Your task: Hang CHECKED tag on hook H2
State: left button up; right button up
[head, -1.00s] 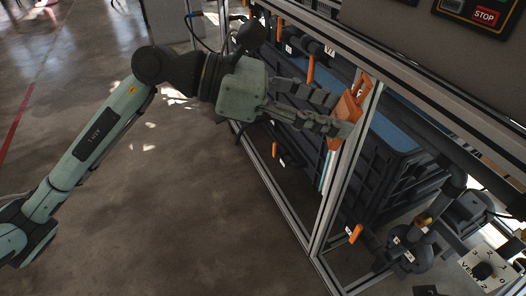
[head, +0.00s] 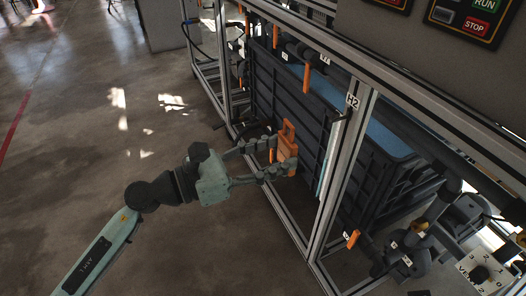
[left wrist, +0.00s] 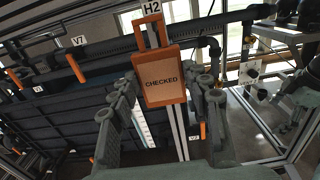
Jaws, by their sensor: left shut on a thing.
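The CHECKED tag (head: 288,146) is an orange-framed plate with a loop at its top. Its face, reading CHECKED, shows in the left wrist view (left wrist: 160,84). My left gripper (head: 282,156) is shut on it, with one finger on each side, and holds it upright in front of the frame. The H2 label (head: 352,101) is on the metal post, up and right of the tag in the head view. In the left wrist view the label (left wrist: 151,8) shows just above the tag's loop. The hook itself cannot be made out. My right gripper is out of view.
A dark ribbed crate (head: 325,120) stands inside the metal frame behind the tag. Orange valve handles stick out nearby, one under V7 (head: 306,78) and one lower right (head: 353,239). A control panel (head: 465,20) overhangs at upper right. The floor at left is open.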

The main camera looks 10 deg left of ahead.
aim_at(348, 115)
pick_arm(q)
jog(key=p+x, duration=0.2)
jog(key=x, duration=0.4)
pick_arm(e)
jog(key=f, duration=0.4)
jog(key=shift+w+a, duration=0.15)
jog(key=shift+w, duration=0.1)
pick_arm(q)
jog(key=shift+s+a, duration=0.1)
jog(key=shift+p+x, duration=0.65)
jog(key=shift+x, duration=2.1)
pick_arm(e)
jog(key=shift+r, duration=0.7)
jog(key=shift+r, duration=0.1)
pick_arm(q)
jog(key=shift+f, duration=0.25)
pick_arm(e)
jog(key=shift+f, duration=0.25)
pick_arm(q)
jog(key=shift+f+b, duration=0.5)
jog(key=shift+b, duration=0.05)
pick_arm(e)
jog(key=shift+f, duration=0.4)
